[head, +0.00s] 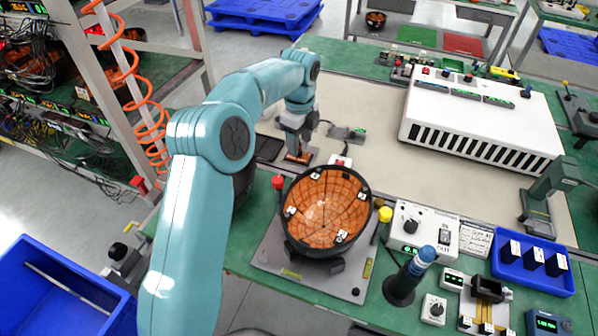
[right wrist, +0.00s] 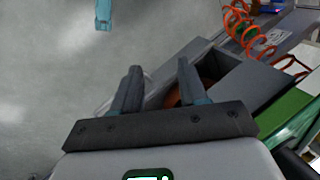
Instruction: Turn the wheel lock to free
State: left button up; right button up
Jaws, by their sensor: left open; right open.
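I cannot tell for sure which part is the wheel lock. A black round bowl with an orange gridded inside (head: 325,210) stands on a grey plate (head: 275,245) on the green bench. A red knob (head: 278,182) is at its left and a yellow knob (head: 385,214) at its right. A dark knobbed fitting (head: 118,251) shows at the bench's lower left edge. My left gripper (head: 298,157) is open, pointing down behind the bowl, over a small orange-brown piece. My right gripper (right wrist: 158,85) is open and empty in the right wrist view, above grey floor and a grey box-like structure.
A white slotted unit (head: 482,122) stands at the back right. A control box (head: 422,231), a blue-topped black stand (head: 409,277) and a blue tray (head: 533,264) crowd the right front. A blue bin (head: 60,290) is at lower left. An orange coiled hose (head: 150,125) hangs by the rack.

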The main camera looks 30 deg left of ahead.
pick_arm(q)
notch_tip(320, 180, down, 14)
jog(key=shift+p, duration=0.85)
grip_shut()
jog(key=shift+w+f+n+b, duration=0.1)
jog(key=shift+f+n+b, duration=0.15)
jog(key=shift+n+b, duration=1.3)
jog(key=shift+n, duration=0.15)
jog(key=shift+r+n, duration=0.3)
jog(key=shift+n, duration=0.4)
